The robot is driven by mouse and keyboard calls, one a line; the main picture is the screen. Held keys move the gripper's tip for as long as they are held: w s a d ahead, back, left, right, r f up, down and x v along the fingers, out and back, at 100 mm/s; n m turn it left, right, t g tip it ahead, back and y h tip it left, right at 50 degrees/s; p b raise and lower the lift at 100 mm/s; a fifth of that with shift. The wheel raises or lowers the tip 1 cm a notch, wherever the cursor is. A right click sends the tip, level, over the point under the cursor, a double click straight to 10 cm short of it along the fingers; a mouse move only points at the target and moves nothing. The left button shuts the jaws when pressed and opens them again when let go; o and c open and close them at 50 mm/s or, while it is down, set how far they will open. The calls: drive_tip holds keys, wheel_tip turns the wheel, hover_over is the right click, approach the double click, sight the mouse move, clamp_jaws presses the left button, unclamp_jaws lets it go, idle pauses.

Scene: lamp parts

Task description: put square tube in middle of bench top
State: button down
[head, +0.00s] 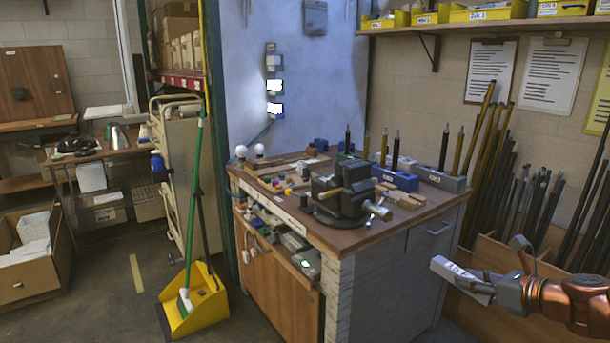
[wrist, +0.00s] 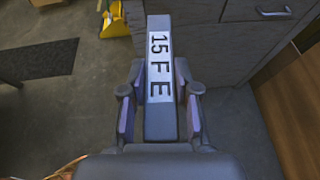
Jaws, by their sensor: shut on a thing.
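The square tube (wrist: 160,127) is a short grey bar with a white label reading "15FE" in the wrist view. My gripper (wrist: 159,112) is shut on it, one finger on each side, with the tube pointing away from the wrist. In the head view my gripper (head: 508,283) is at the lower right, and the tube (head: 455,271) sticks out to the left. The bench top (head: 400,226) is brown and stands left of my gripper. The tube is held off to the right of the bench, apart from it.
A dark vise (head: 340,195) stands near the front of the bench top. Bulbs, small coloured parts and wooden holders crowd the left and back. A blue block (head: 395,178) with upright rods is behind the vise. Long tubes (head: 515,200) lean on the wall at right.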

drive_tip(key=w+a+m+h, duration=0.1)
drive_tip(key=w+a, duration=0.6)
drive_tip(key=a, duration=0.4)
drive_tip(key=w+a+m+h, duration=0.1)
drive_tip(key=w+a, duration=0.6)
drive_tip(key=a, duration=0.4)
wheel_tip(320, 180, up, 20)
drive_tip(key=p, duration=2)
drive_tip(key=shift+d+f+p, duration=0.2)
drive_tip(key=shift+d+p, duration=0.15)
drive_tip(key=shift+d, duration=0.05)
